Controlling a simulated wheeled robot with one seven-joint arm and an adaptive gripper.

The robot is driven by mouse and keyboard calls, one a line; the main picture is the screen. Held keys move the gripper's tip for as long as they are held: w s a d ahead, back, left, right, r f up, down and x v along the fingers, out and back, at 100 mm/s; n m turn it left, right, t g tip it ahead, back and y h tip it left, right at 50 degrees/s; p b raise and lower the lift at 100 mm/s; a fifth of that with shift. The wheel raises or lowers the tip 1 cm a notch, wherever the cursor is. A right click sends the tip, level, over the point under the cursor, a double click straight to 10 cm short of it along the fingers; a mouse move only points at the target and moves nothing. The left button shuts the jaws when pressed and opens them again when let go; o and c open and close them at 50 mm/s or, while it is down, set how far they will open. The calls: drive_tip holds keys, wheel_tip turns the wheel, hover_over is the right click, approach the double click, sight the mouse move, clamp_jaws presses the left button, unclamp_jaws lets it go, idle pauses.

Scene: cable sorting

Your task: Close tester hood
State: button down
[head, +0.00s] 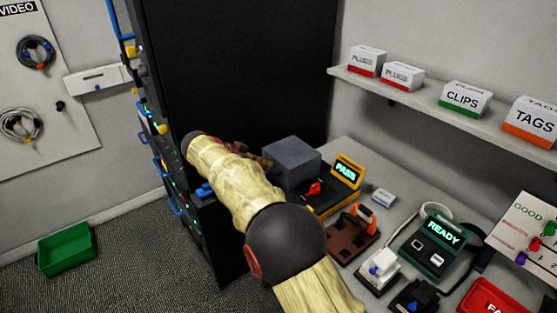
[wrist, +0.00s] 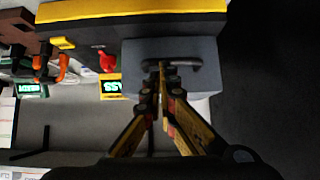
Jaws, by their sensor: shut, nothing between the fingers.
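The tester (head: 335,195) is a dark box with yellow edges, a red knob and a screen reading PASS. Its grey hood (head: 291,165) is a block at the tester's left end. I cannot tell whether it is fully down. The wrist view shows the hood (wrist: 140,50) with a dark bar handle (wrist: 190,64), beside the yellow-edged tester body (wrist: 130,25). My gripper (wrist: 158,72) is shut, with its fingertips together at the handle's left part. I cannot tell whether they touch it. In the head view my arm mostly hides the gripper.
A brown rack with orange-handled tools (head: 357,233) and a green READY device (head: 438,240) stand right of the tester. A tall black cabinet (head: 240,70) with cables rises behind and left. A shelf (head: 420,100) with labelled boxes hangs above. A green bin (head: 67,250) is on the floor.

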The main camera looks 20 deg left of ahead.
drive_tip(key=shift+s+a+f+b, duration=0.15)
drive_tip(key=shift+s+f+b, duration=0.05)
drive_tip(key=shift+f, duration=0.4)
drive_tip(key=shift+s+a+f+b, duration=0.1)
drive_tip(key=shift+s+f+b, duration=0.05)
drive_tip(key=shift+f, duration=0.4)
drive_tip(key=shift+f, duration=0.15)
